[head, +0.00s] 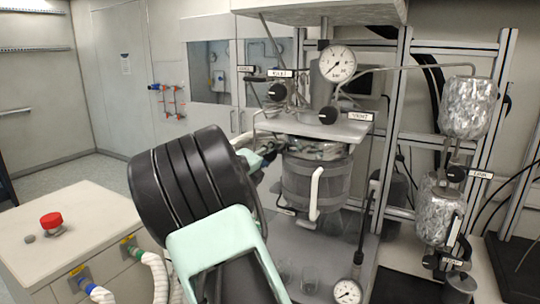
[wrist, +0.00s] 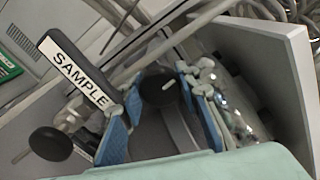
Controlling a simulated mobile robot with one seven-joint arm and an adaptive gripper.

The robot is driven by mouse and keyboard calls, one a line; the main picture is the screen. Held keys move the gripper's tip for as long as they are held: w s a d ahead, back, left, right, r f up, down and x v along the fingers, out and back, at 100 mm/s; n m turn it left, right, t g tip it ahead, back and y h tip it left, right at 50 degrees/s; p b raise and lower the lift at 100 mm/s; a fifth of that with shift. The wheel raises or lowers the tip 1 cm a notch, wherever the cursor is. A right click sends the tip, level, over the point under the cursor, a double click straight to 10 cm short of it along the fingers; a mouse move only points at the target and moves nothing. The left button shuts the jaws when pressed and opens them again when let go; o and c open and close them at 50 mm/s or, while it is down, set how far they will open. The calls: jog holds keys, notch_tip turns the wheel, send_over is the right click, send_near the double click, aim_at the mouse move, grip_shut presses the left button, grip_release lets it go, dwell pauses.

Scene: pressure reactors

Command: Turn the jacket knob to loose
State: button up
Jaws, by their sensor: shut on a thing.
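My gripper (head: 258,158) reaches in at the left side of the reactor vessel (head: 312,182) in the head view. In the wrist view, the blue-padded fingers of my gripper (wrist: 160,90) are closed around a round black knob (wrist: 162,86) with a pale line on its face. The knob's own label does not show there, so I cannot confirm by reading that it is the jacket knob. In the head view my arm and gripper hide it.
More black knobs are on the reactor head, one at upper left (head: 278,91) and one beside a label (head: 328,116). A pressure gauge (head: 337,63) stands above. Metal frame posts (head: 388,135) are at right. A bench with a red button (head: 51,220) is at left.

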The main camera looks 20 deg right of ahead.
jog(key=n, duration=0.4)
jog(key=n+p, duration=0.1)
jog(key=n, duration=0.4)
jog(key=shift+p, duration=0.3)
dwell(0.5)
jog(key=o, duration=0.9)
jog(key=v, duration=1.2)
